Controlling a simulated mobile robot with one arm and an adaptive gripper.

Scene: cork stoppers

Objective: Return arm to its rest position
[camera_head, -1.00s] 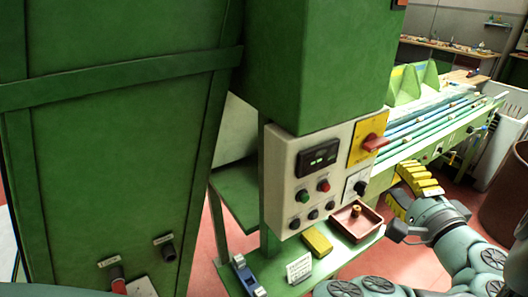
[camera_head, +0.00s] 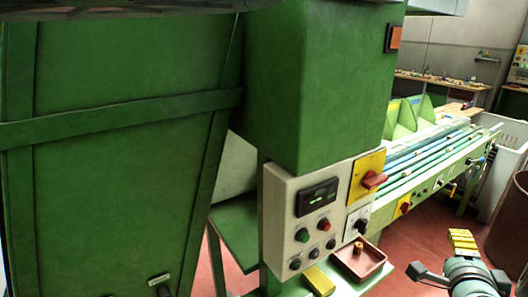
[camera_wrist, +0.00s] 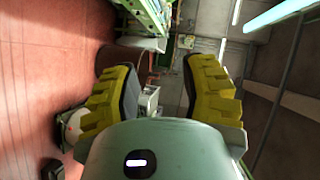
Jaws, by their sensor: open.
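My gripper (camera_head: 463,238) is at the lower right of the head view, with its yellow ridged fingers pointing up in the picture. It is to the right of the brown tray and apart from it, over the red floor. In the wrist view my gripper (camera_wrist: 160,80) shows its two yellow fingers spread wide, with nothing between them. My grey-green arm enters from the bottom right corner; most of it is out of view.
A brown tray (camera_head: 382,267) with a small cork (camera_head: 359,247) stands on a green shelf beside a yellow block (camera_head: 318,281). Behind is a control panel (camera_head: 290,207) on a green machine (camera_head: 315,90). A green conveyor (camera_head: 425,180) runs back right. Red floor (camera_head: 420,238) lies open around my gripper.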

